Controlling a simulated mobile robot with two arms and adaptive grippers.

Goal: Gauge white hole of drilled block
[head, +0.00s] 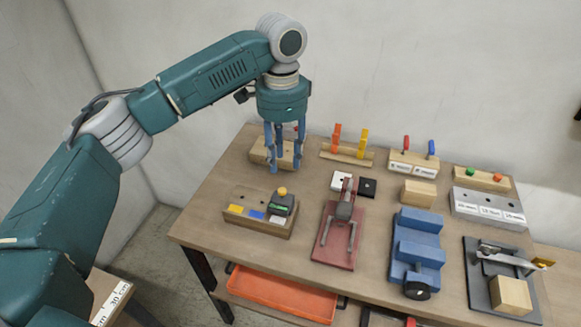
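A wooden block (236,218) with yellow, blue and white labels on its front sits at the left of the table; dark holes show in its top. This looks like the drilled block. A dark and green piece with a yellow knob (282,191) is at its right end, above the white label (277,219); the white hole cannot be made out. My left gripper (285,168) points down behind the block, fingers apart, with nothing visible between them. Red (406,142) and blue (432,147) upright pieces stand in a labelled wooden holder (400,159). My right gripper is not in view.
A wooden block (259,152) lies behind my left fingers. Orange and yellow pegs stand on a board (345,154). A red-based clamp (334,240), blue stepped fixture (418,249), grey labelled block (487,208) and dark-based clamp (480,290) fill the right. An orange tray (281,293) lies below.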

